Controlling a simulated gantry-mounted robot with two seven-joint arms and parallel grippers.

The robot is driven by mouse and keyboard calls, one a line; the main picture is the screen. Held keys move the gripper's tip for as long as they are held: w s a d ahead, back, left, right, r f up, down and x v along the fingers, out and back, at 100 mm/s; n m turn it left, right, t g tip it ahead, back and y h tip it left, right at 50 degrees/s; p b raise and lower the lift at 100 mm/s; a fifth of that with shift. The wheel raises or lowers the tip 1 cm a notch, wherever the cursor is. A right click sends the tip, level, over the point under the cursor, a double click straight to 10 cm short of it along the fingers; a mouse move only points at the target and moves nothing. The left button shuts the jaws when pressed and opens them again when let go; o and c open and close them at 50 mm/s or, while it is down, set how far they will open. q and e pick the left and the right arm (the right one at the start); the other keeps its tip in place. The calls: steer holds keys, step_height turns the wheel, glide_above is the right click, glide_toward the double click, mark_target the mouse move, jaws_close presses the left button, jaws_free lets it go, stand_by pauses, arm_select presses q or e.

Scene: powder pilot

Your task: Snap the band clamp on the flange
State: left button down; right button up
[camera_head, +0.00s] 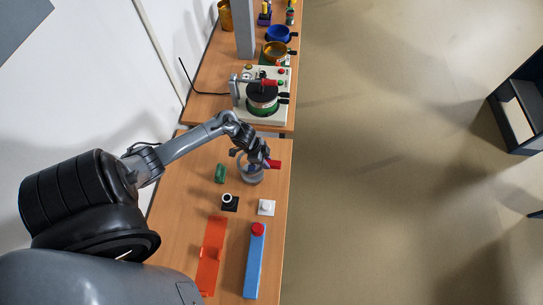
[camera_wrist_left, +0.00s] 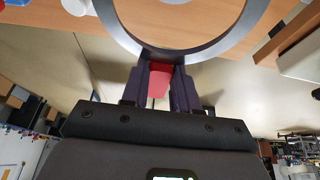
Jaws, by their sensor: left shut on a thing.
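My left gripper (camera_head: 264,163) is shut on the red handle (camera_head: 273,164) of a grey metal ring, which looks like the band clamp (camera_head: 250,181), above the near wooden table. In the left wrist view the gripper (camera_wrist_left: 160,76) has its dark fingers on either side of the red handle (camera_wrist_left: 159,82), and the ring (camera_wrist_left: 185,55) curves out beyond the fingertips. Whether the ring touches the table is unclear. A pale machine with a round black and green vessel (camera_head: 262,100) stands on the far table. I cannot tell which part is the flange. My right gripper is not in view.
A green block (camera_head: 220,173), a black pad with a white ring (camera_head: 230,202), a white square piece (camera_head: 266,207), an orange tray (camera_head: 211,258) and a blue box with a red cap (camera_head: 255,262) lie on the near table. A grey post (camera_head: 244,30) rises behind the machine.

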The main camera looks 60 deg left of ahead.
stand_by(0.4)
arm_select(q)
steer(key=shift+r+p, duration=0.1)
steer(key=shift+p, duration=0.2)
steer(key=shift+f+b, duration=1)
steer(key=shift+f, duration=0.65)
steer(key=shift+p, duration=0.5)
steer(key=shift+f+b, duration=0.35)
steer(key=shift+f, duration=0.1)
steer(key=shift+f+b, duration=0.9)
steer(key=shift+f, duration=0.45)
steer(key=shift+f+b, duration=1.25)
steer(key=shift+f, duration=0.5)
steer(key=c, duration=0.8)
jaws_free()
